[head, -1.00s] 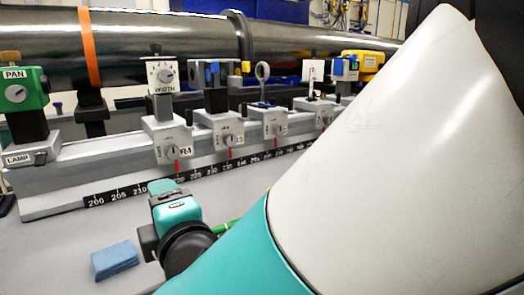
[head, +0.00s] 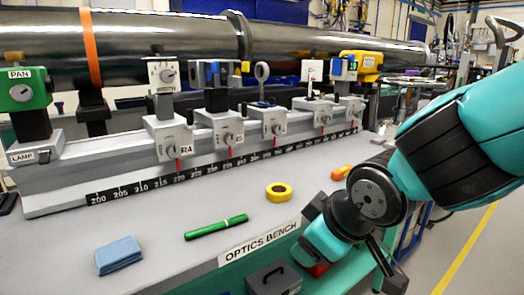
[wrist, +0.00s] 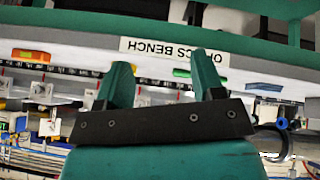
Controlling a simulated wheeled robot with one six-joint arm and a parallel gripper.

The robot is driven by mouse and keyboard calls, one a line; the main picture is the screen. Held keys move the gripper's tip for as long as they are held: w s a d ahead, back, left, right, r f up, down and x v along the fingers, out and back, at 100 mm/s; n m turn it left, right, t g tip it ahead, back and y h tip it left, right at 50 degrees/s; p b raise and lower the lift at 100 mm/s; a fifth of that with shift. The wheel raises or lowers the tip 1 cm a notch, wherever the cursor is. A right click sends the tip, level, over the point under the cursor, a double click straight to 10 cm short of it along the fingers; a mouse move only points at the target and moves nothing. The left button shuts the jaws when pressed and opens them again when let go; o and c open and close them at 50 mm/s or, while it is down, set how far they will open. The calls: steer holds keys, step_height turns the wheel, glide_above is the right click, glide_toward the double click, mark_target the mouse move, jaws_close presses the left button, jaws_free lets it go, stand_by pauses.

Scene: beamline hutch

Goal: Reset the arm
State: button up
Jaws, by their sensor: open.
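My arm (head: 450,140) reaches in from the right and bends down by the right front edge of the optics bench (head: 190,262). In the wrist view, my gripper (wrist: 161,70) has its two teal fingers standing apart with nothing held between them. The bench appears upside down beyond them, with its label (wrist: 172,49) behind the fingers. In the head view the fingers are not clearly visible.
A blue cloth (head: 118,255), green marker (head: 216,226), yellow tape ring (head: 278,192) and orange item (head: 341,172) lie on the bench. Behind them runs a scaled rail (head: 110,178) with several instruments. A grey toolbox (head: 273,279) is below the front edge. Floor is clear at right.

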steer(key=s+d+r+m+g+y+p, duration=0.1)
steer(key=s+d+r+m+g, duration=0.15)
steer(key=s, duration=0.55)
steer(key=s+d+r+m+g, duration=0.1)
steer(key=s+d+g, duration=0.3)
steer(key=s, duration=0.3)
step_height(320, 180, up, 19)
steer(key=p, duration=1.9)
steer(key=shift+a+r+p, duration=0.15)
steer(key=shift+p, duration=0.25)
